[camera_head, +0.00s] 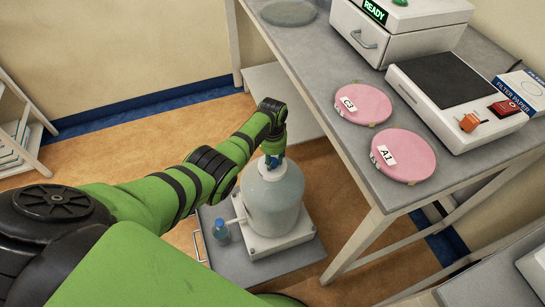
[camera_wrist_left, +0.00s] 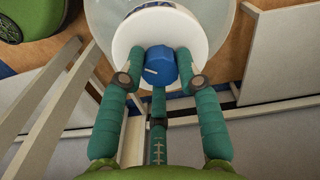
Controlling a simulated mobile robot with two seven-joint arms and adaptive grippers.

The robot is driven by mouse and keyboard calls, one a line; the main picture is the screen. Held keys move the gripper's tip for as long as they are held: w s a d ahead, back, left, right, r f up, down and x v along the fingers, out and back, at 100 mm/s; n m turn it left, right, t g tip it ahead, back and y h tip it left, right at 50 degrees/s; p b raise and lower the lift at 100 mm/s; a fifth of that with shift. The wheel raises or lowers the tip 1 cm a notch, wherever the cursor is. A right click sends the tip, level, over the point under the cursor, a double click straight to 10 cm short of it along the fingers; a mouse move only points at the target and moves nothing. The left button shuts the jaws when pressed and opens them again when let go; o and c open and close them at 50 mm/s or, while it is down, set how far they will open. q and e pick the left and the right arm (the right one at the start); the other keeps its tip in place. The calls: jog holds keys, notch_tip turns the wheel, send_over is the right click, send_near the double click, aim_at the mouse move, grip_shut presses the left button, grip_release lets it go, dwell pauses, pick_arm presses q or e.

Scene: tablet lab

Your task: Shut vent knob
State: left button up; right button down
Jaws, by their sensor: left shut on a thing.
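The blue vent knob (camera_wrist_left: 161,66) sits on the white lid (camera_wrist_left: 128,38) of a translucent round vessel (camera_head: 274,200). In the left wrist view the knob has a pale line mark on its face. My left gripper (camera_wrist_left: 160,72) is shut on the knob, with teal fingers on either side of it. In the head view the gripper (camera_head: 272,160) reaches down onto the vessel top, and the knob there is mostly hidden by the fingers. My right gripper is not in view.
The vessel stands on a white base (camera_head: 277,240) on a grey low cart (camera_head: 222,262). A table (camera_head: 333,128) at right holds pink discs C3 (camera_head: 363,104) and A1 (camera_head: 405,160) and a device with an orange switch (camera_head: 469,122).

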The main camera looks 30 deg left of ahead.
aim_at(273, 161)
pick_arm(q)
jog(key=m, duration=0.5)
jog(key=shift+m, duration=0.3)
jog(key=m, duration=0.4)
jog(key=shift+m, duration=0.3)
jog(key=o, duration=1.1)
jog(key=shift+o, duration=0.2)
jog(key=shift+r, duration=0.45)
notch_tip(273, 161, up, 11)
